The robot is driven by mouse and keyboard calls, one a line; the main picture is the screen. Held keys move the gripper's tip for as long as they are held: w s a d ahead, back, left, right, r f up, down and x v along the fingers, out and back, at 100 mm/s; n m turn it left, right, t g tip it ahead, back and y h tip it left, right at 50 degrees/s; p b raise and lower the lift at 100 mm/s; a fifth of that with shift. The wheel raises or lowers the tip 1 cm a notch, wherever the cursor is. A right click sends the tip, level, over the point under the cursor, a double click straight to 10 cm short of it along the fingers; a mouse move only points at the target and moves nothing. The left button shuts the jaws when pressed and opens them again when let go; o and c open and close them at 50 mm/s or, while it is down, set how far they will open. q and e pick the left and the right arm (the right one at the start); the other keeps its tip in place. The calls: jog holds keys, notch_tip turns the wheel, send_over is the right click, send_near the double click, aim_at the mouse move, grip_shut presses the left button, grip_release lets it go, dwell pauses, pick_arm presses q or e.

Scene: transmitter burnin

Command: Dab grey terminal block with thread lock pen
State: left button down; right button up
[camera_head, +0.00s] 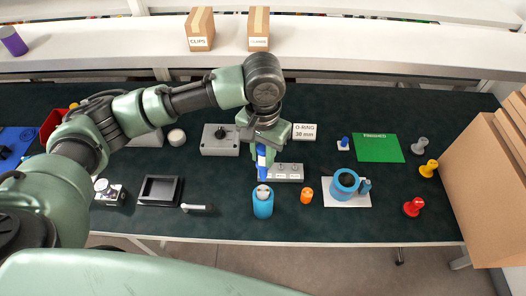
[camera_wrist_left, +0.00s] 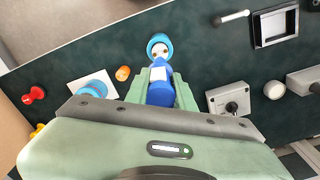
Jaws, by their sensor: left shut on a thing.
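My left gripper (camera_head: 264,146) is shut on a blue pen with a white label (camera_head: 262,163), held roughly upright above the mat. In the left wrist view the pen (camera_wrist_left: 158,90) sits between the two green fingers (camera_wrist_left: 160,85). The pen's lower end appears close to the blue cup (camera_head: 263,203); I cannot tell whether they touch. The cup also shows in the wrist view (camera_wrist_left: 159,46), with small round marks inside. A grey block with two small labels (camera_head: 288,167), likely the terminal block, lies just right of the pen. My right gripper is out of view.
A grey box with a black knob (camera_head: 212,148) and an O-RING sign (camera_head: 305,131) stand behind. An orange piece (camera_head: 306,196), a blue ring part (camera_head: 344,184) and a green card (camera_head: 379,148) lie to the right. Cardboard boxes (camera_head: 489,185) block the right edge.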

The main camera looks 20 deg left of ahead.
aim_at(263, 167)
pick_arm(q)
jog(key=shift+f+b, duration=0.4)
jog(key=shift+f, duration=2.05)
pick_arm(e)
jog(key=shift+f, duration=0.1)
pick_arm(q)
jog(key=shift+f+p, duration=0.15)
jog(key=shift+p, duration=0.15)
jog(key=shift+f, duration=0.2)
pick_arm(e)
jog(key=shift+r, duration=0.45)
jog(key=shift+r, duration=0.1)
pick_arm(q)
jog(key=shift+p, duration=0.75)
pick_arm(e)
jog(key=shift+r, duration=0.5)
pick_arm(q)
jog(key=shift+f+p, duration=0.3)
jog(key=shift+f, duration=0.15)
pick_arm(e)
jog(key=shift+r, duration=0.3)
